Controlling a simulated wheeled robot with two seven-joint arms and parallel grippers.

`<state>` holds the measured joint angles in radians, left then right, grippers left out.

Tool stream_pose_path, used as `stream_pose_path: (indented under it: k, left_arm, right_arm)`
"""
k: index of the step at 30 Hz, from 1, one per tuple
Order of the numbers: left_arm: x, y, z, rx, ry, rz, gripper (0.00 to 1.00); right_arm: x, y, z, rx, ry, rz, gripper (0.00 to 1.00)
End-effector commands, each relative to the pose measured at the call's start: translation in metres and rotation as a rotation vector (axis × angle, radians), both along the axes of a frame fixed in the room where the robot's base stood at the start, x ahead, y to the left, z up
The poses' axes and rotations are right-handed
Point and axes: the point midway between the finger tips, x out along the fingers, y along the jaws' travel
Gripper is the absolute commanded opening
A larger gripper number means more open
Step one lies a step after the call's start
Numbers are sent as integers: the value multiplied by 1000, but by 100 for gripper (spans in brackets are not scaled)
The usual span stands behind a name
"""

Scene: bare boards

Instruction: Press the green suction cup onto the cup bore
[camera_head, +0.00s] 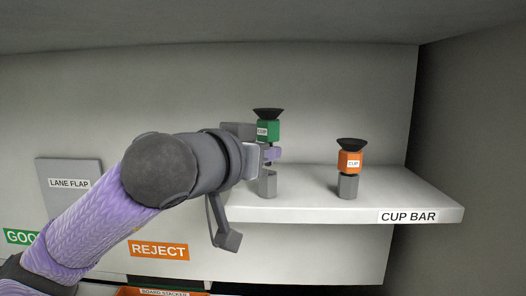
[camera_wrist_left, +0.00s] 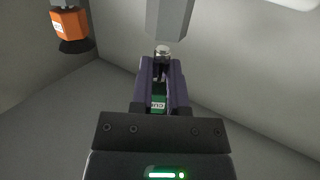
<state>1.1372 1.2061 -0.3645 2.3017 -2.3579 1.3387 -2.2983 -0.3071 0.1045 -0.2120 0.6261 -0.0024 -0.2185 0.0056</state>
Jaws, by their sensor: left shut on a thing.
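The green suction cup (camera_head: 268,130) has a green body with a CUP label and a black flared cup on top. My left gripper (camera_head: 272,154) is shut on it just above a grey post (camera_head: 267,186) on the shelf. In the left wrist view the green body (camera_wrist_left: 158,103) shows between the purple fingers (camera_wrist_left: 162,85). A small metal stub (camera_wrist_left: 162,52) shows near the end of the grey post (camera_wrist_left: 170,15); I cannot tell whether they touch. I cannot make out the cup bore. My right gripper is not in view.
The white shelf (camera_head: 310,210) carries a CUP BAR label (camera_head: 408,217). An orange suction cup (camera_head: 350,160) stands upright on its own grey post (camera_head: 348,187) to the right. A grey lane flap (camera_head: 68,198) and a REJECT sign (camera_head: 159,250) are on the left. The shelf's right end is clear.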

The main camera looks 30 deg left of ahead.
Motion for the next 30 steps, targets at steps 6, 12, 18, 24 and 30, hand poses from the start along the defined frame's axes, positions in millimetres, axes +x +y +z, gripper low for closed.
stream_pose_path:
  k: [6, 12, 18, 24, 30]
  left_arm:
    - [0, 0, -5, 0, 0, 0, 0]
    - [0, 0, -10, 0, 0, 0, 0]
    - [0, 0, -15, 0, 0, 0, 0]
    - [0, 0, -20, 0, 0, 0, 0]
    - [0, 0, -25, 0, 0, 0, 0]
  right_arm:
    - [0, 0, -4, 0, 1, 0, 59]
    - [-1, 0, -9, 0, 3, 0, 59]
    - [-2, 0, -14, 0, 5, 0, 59]
    - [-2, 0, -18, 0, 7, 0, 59]
    - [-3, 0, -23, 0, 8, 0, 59]
